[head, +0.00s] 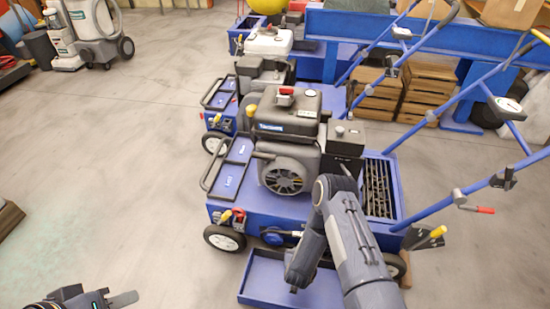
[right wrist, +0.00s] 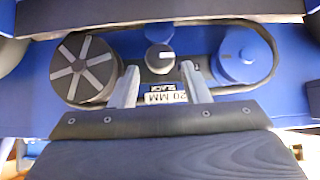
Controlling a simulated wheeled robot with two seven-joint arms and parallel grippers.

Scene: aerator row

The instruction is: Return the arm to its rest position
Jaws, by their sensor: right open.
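My right arm (head: 345,235) reaches over the front aerator (head: 265,205), its forearm bent down beside the machine's near side. In the right wrist view my right gripper (right wrist: 160,70) is open, with its two fingers apart and nothing held between them. Beyond the fingers is a belt drive with a grey spoked pulley (right wrist: 84,69), a blue pulley (right wrist: 240,55) and a small dark round knob (right wrist: 160,58). A label (right wrist: 166,93) reading "20 MM SLACK" shows between the fingers. My left gripper (head: 122,300) is partly cut off at the bottom left, clear of the machines.
A blue tray (head: 262,277) lies on the floor under the forearm. A second aerator (head: 262,68) stands behind the first. Blue handle bars (head: 440,190) rise on the right. Wooden crates (head: 425,95) stand behind. The floor (head: 110,160) at left is clear.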

